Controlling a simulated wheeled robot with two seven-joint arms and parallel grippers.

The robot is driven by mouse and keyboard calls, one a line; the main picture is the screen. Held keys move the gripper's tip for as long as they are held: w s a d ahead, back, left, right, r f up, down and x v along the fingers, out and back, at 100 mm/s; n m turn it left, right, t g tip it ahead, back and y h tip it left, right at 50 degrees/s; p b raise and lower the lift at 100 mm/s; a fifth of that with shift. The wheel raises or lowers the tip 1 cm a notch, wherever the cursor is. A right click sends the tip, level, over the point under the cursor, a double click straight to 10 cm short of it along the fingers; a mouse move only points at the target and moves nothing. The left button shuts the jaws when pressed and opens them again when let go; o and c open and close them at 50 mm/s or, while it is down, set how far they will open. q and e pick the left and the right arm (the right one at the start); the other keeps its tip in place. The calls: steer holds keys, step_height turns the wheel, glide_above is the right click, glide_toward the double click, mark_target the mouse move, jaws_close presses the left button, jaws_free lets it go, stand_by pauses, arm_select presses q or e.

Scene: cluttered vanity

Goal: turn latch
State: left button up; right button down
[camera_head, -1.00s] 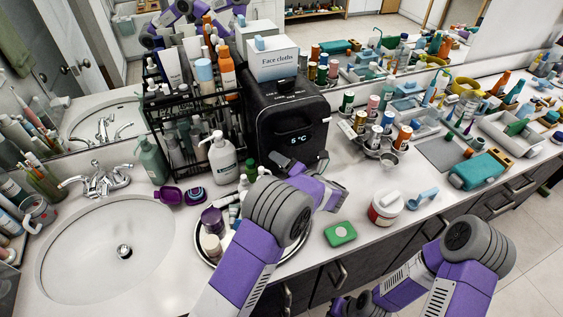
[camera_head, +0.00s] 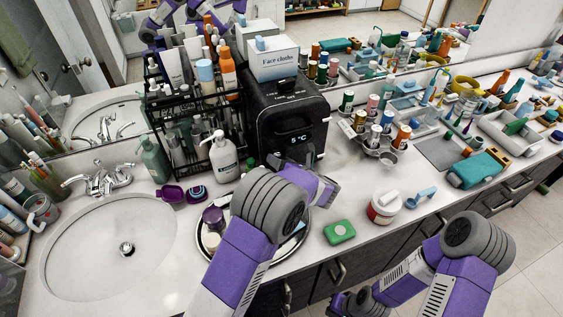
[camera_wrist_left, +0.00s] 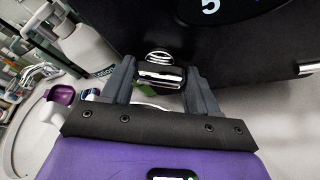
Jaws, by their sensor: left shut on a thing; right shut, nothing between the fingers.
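The black mini fridge (camera_head: 288,115) stands on the counter against the mirror, its display lit with 5 °C. Its latch (camera_wrist_left: 160,74), a small dark and chrome piece low on the front, shows in the left wrist view. My left gripper (camera_wrist_left: 162,82) has one finger on each side of the latch and is shut on it. In the head view my left gripper (camera_head: 300,178) is at the fridge's lower front, and its wrist and body hide the latch. My right gripper (camera_head: 343,303) is low at the bottom edge, empty; its fingertips are hard to make out.
A round tray (camera_head: 205,250) with bottles lies under my left arm. A pump bottle (camera_head: 223,158) and wire rack stand left of the fridge. A green soap (camera_head: 339,231), a white jar (camera_head: 384,206) and a blue scoop (camera_head: 420,197) lie to the right. Face-cloth boxes (camera_head: 272,62) sit on top.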

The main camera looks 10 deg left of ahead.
stand_by(0.3)
arm_select(q)
steer(key=o, duration=1.1)
steer(key=shift+c, duration=0.2)
steer(key=p+v, duration=0.1)
steer(key=v, duration=0.6)
steer(key=shift+s+d, duration=0.15)
steer(key=shift+s, duration=0.1)
